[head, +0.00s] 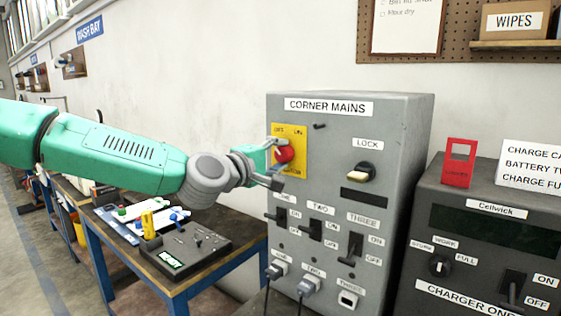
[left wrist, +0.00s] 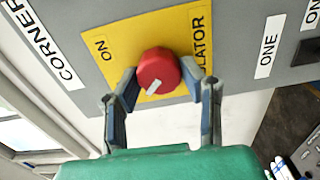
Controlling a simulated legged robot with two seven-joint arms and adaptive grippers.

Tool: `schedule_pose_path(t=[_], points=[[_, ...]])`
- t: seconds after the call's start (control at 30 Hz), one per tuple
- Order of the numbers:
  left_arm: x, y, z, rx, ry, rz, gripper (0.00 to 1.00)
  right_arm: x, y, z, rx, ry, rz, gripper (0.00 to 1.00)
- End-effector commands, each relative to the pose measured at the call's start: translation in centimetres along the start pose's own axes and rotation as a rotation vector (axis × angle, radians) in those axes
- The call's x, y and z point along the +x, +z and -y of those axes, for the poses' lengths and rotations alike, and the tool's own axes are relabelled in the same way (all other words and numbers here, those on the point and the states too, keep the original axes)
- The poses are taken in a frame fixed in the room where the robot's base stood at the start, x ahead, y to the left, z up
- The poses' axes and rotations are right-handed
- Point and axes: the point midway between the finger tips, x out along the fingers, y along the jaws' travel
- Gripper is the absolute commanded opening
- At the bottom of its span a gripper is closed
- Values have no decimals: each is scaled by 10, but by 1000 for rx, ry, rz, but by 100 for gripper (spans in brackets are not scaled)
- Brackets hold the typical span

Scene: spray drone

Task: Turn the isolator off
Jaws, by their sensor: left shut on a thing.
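The isolator is a round red knob (head: 284,155) on a yellow plate (head: 292,131) at the upper left of the grey CORNER MAINS cabinet (head: 335,135). My left gripper (head: 279,163) reaches it from the left and is shut on it. In the left wrist view, the red knob (left wrist: 158,66) sits between the two fingertips of the left gripper (left wrist: 160,80). A short white mark shows on the knob's lower part. The plate reads ON at the left and part of ISOLATOR at the right. An OFF label cannot be made out. My right gripper is not in view.
A LOCK knob (head: 361,172) and three black switches, including TWO (head: 316,229), are on the same panel. Plugs hang below them. A charger unit (head: 470,235) with a red tag (head: 459,163) stands at right. A workbench (head: 205,282) with a black tray is below my left arm.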

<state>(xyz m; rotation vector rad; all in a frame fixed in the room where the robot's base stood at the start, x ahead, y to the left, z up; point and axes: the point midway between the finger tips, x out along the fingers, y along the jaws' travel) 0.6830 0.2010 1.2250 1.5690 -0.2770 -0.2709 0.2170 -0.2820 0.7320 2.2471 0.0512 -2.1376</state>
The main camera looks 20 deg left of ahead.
Motion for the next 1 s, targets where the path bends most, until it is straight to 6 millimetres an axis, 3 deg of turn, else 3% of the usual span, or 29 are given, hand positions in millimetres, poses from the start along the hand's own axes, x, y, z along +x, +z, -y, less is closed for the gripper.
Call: schedule_pose_path(t=[0.57, 0.6, 0.63, 1.0], points=[[0, -1, 6, -34, -12, -2, 7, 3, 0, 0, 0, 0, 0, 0], [0, -1, 6, -34, -12, -2, 46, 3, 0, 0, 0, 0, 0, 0], [0, -1, 6, -34, -12, -1, 56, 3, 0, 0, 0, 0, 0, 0], [-3, 0, 2, -31, -4, -1, 56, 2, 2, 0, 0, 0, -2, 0]])
